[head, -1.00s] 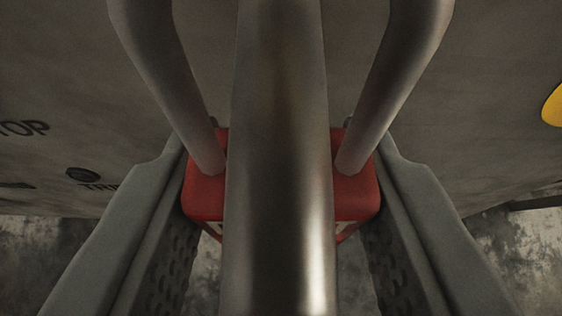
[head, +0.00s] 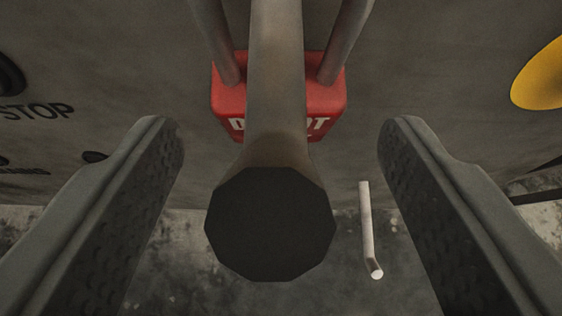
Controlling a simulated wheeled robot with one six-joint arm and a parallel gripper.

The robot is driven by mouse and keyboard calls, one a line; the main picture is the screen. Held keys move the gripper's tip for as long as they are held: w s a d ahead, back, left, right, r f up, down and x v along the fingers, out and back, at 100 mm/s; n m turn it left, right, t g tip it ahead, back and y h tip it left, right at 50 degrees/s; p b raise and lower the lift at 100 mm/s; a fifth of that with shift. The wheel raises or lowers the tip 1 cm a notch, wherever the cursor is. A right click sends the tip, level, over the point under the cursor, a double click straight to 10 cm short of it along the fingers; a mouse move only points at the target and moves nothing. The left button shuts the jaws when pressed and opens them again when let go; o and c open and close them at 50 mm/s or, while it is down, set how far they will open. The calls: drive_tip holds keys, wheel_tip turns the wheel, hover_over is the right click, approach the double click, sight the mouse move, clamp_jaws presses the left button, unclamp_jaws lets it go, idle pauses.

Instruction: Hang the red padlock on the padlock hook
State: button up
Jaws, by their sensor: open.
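The red padlock (head: 230,95) is upright at the upper middle, with white lettering partly hidden on its face. The rod points toward the camera, ends in a wide dark face (head: 270,225) and hides the middle of the padlock. The top of the shackle is out of view, so I cannot see how it rests on the rod. My gripper (head: 277,130) is open, its fingers well apart on either side of the rod and clear of the padlock.
A grey panel (head: 440,60) lies behind the padlock, with a STOP label (head: 40,111) and dark round buttons (head: 8,75) at left. A yellow disc (head: 542,75) is at right. A thin bent pale rod (head: 368,230) shows at lower right, between the rod's end and the right finger.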

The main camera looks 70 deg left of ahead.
drive_tip(key=v, duration=1.6)
drive_tip(key=d+r+m+t+h, duration=0.3)
drive_tip(key=d+r+t, duration=0.3)
drive_tip(key=r, duration=0.8)
drive_tip(key=d+r+m+t+h, duration=0.2)
drive_tip(key=d+r+m+t, duration=0.15)
drive_tip(key=d+r, duration=0.8)
drive_tip(key=s+d+r+m+t+h, duration=0.2)
drive_tip(key=s+d+r+m, duration=0.1)
drive_tip(key=s+r, duration=0.7)
drive_tip(key=s+d+r+m+t+h, duration=0.1)
drive_tip(key=s+d+r+m+h, duration=0.2)
drive_tip(key=s+d+r, duration=0.3)
drive_tip(key=s+r+m, duration=0.1)
drive_tip(key=s+r, duration=0.3)
drive_tip(key=s, duration=0.1)
drive_tip(key=shift+s+t, duration=0.3)
drive_tip(key=shift+t, duration=0.05)
